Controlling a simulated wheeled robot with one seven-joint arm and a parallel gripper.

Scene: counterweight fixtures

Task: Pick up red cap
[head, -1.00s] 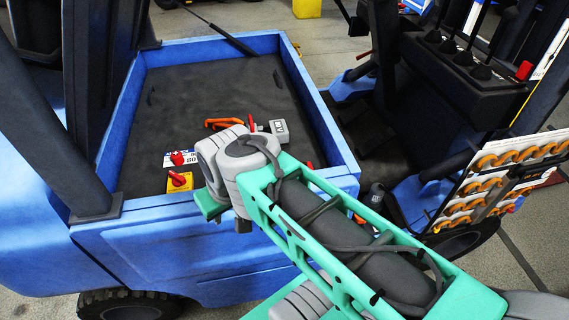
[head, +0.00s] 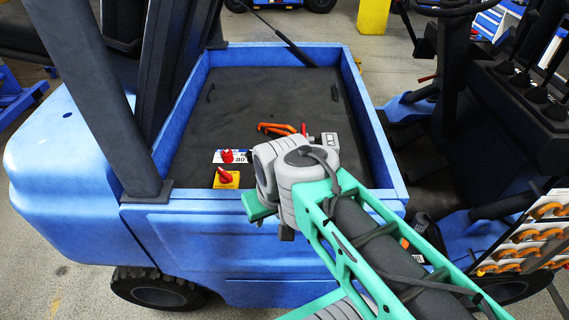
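A small red cap-like piece (head: 227,156) stands on or just in front of a white label plate in the left front part of the blue truck's dark tray. Near it is a yellow box with a red knob (head: 226,175) on top. Which of these red pieces is the red cap is not certain at this size. My arm's grey joint and teal links cross the front right of the tray, right of both red pieces. My gripper's fingers do not show; the arm's own links may hide them.
The blue tray wall (head: 170,120) surrounds the dark floor. An orange tool (head: 277,128) and a grey box (head: 330,141) lie behind my arm. The back of the tray is clear. A dark mast post (head: 105,110) rises at the left; a rack of orange parts (head: 530,235) stands right.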

